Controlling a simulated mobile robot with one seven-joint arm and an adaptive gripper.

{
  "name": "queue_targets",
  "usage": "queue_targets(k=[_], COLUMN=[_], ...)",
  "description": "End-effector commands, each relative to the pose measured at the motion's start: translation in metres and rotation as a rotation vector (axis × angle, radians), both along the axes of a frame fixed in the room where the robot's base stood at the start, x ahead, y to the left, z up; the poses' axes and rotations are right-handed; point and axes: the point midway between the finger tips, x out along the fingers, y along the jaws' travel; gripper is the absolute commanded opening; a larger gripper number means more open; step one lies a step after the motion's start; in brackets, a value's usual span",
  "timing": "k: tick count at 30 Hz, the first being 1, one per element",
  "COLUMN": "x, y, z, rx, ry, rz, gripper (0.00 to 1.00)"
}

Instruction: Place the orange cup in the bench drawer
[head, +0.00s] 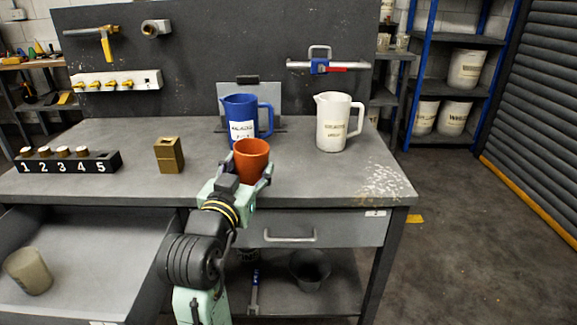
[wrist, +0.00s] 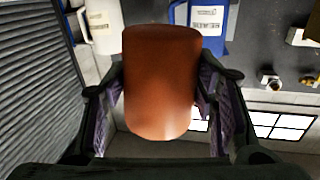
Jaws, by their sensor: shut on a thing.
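The orange cup (head: 252,160) is upright in my gripper (head: 253,178), in front of the blue jug and near the bench's front edge. In the wrist view the cup (wrist: 161,82) fills the space between the two fingers of my gripper (wrist: 162,110), which are shut on it. The bench drawer (head: 100,265) at the left is pulled open. A second drawer (head: 290,233) at the right, with a bar handle, is closed.
On the bench (head: 330,180) stand a blue jug (head: 241,121), a white jug (head: 338,122), a brown block (head: 169,155) and a numbered black rack (head: 68,162). A dark bucket (head: 310,270) is on the lower shelf. The bench's right front is clear.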

Motion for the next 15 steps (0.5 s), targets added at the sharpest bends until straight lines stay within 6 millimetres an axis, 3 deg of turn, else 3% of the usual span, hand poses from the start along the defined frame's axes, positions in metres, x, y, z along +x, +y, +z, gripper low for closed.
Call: queue_targets(k=[9,15], x=[0.066,0.086], y=[-0.054,-0.068], z=[-0.005,-0.009], rx=[0.000,0.000], ry=[0.001,-0.001], rz=[-0.003,0.000], gripper=[0.17,0.17])
